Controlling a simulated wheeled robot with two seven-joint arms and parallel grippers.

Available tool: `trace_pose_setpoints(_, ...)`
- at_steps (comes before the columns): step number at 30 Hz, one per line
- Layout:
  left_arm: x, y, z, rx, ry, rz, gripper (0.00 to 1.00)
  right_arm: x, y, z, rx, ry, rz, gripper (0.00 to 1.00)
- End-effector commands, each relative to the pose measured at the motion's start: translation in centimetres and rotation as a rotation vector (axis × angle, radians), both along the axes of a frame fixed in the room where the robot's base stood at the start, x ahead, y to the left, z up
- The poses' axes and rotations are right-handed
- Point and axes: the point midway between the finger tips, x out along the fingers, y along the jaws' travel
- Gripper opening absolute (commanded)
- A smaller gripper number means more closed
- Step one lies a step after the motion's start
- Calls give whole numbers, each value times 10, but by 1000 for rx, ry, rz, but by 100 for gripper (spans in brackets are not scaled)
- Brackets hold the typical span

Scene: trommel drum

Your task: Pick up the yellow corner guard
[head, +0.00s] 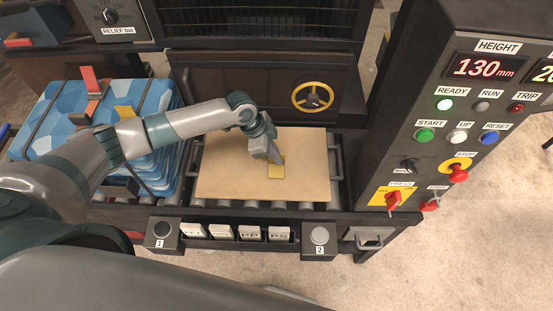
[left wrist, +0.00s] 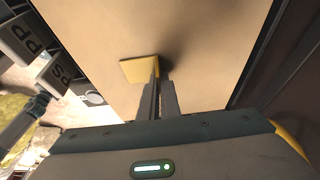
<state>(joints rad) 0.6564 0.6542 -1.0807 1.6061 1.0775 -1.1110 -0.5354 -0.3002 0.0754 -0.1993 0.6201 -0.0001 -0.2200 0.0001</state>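The yellow corner guard (head: 276,170) is on the tan board (head: 225,180), at the board's middle right. My left gripper (head: 275,160) points down at it from above. In the left wrist view the guard (left wrist: 137,70) shows a flat yellow face to the left of the fingers. Its right edge meets the fingertips of my left gripper (left wrist: 161,80). The fingers are close together and appear closed on that edge, with part of the guard hidden by them. I cannot see clear space under the guard. My right gripper is not in view.
The board lies on rollers before a dark machine with a yellow handwheel (head: 312,96). A control panel (head: 440,150) rises at right. Button boxes line the front edge.

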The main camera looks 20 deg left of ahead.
Motion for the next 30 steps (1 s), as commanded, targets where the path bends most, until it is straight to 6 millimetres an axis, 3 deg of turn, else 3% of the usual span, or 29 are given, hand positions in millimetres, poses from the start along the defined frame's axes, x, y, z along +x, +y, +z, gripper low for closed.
trace_pose_setpoints(7,1,0,14,-1,-3,-1,0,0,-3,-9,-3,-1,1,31)
trace_pose_setpoints(12,2,0,38,0,-6,-2,0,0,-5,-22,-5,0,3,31)
trace_pose_setpoints(30,-65,-79,100,-2,-3,-2,0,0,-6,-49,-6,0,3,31)
